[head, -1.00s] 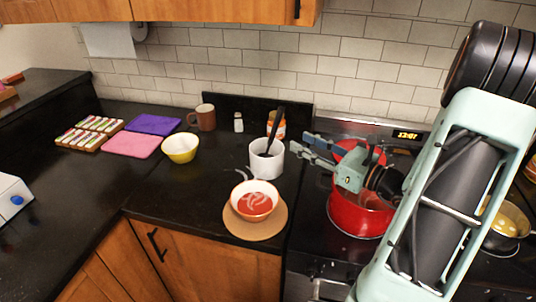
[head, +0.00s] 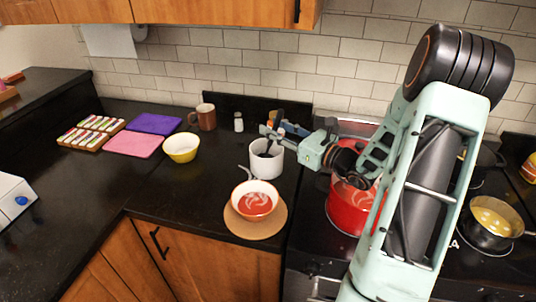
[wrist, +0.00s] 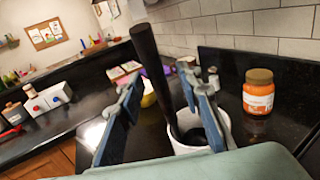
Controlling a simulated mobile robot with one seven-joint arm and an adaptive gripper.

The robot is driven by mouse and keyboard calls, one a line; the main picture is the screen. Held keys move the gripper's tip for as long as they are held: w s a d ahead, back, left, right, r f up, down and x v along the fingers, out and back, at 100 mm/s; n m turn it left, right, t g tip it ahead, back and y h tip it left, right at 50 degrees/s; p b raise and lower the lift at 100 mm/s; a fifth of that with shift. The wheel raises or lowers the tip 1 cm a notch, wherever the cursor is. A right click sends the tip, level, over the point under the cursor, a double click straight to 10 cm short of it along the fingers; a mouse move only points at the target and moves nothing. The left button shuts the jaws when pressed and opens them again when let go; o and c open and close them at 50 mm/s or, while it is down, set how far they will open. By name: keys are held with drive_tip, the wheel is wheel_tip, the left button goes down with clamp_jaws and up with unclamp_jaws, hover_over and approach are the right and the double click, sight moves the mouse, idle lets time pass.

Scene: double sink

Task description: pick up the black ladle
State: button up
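The black ladle (wrist: 151,68) stands tilted in a white crock (wrist: 188,147), its handle rising above the rim. In the head view the crock (head: 266,163) is on the dark counter left of the stove, and my gripper covers much of the ladle's handle. My gripper (head: 273,130) is just above the crock's rim. In the wrist view my gripper (wrist: 160,80) is open, with the ladle's handle showing between its two fingers. I cannot tell whether either finger touches it. The ladle's lower end is hidden inside the crock.
A jar with an orange label (wrist: 258,92) stands behind the crock. A bowl of red soup (head: 255,200) sits in front on a round mat (head: 238,228). A red pot (head: 345,212) is on the stove, under my arm. A yellow bowl (head: 181,148) stands left, with clear counter between.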

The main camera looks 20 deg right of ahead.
drive_tip(key=shift+c, duration=0.6)
clamp_jaws()
drive_tip(key=shift+r, duration=0.1)
